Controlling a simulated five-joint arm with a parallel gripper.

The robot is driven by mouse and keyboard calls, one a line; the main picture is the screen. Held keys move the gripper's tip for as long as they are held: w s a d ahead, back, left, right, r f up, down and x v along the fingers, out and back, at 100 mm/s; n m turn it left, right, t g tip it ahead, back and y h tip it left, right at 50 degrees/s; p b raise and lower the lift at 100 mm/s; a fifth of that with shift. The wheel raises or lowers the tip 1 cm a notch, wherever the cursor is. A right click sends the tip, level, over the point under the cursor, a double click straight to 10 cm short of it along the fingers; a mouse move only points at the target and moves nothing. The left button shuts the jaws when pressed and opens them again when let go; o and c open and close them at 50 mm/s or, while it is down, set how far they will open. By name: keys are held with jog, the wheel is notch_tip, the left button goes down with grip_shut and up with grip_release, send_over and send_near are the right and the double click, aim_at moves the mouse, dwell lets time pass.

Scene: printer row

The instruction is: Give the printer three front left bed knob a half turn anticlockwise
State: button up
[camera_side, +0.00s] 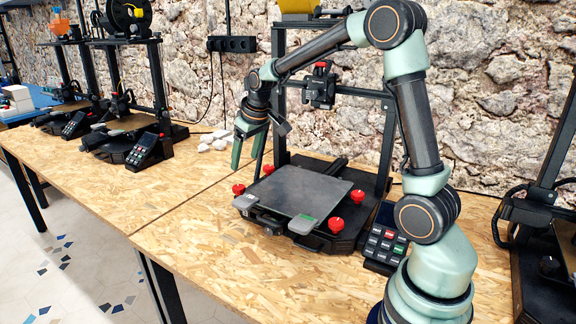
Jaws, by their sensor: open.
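The printer under my arm has a dark, flat bed (295,192) with red knobs at its corners. The front left knob (238,189) shows at the bed's left corner, uncovered. A second red knob (268,169) is behind it; two more, the near right knob (336,224) and the far right knob (357,196), are on the right side. My gripper (247,168) points down with its fingers apart and nothing between them. It hangs above and just behind the front left knob in the picture, apart from it. No printer number is readable.
The printer's frame and print head (320,88) stand behind the bed. A keypad (384,245) sits at its right. Other printers stand at the left (125,135) and right edge (555,220). White lumps (213,140) lie behind. The wooden table (195,240) is clear in front.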

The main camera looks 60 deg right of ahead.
aim_at(239, 186)
jog(key=shift+v, duration=0.9)
jog(key=w+f+m, duration=0.1)
jog(key=f, duration=0.2)
jog(key=w+f+m, duration=0.1)
jog(key=w+f, duration=0.1)
jog(key=f, duration=0.2)
jog(key=w+d+f+m, duration=0.1)
jog(key=f+m, duration=0.1)
jog(key=f, duration=0.2)
jog(key=shift+w+f, duration=0.15)
jog(key=shift+w, duration=0.05)
jog(key=shift+c, duration=0.3)
grip_shut()
jog(key=shift+d+n, duration=0.1)
jog(key=shift+n, duration=0.9)
jog(key=shift+d+n, duration=0.15)
jog(key=shift+n, duration=0.85)
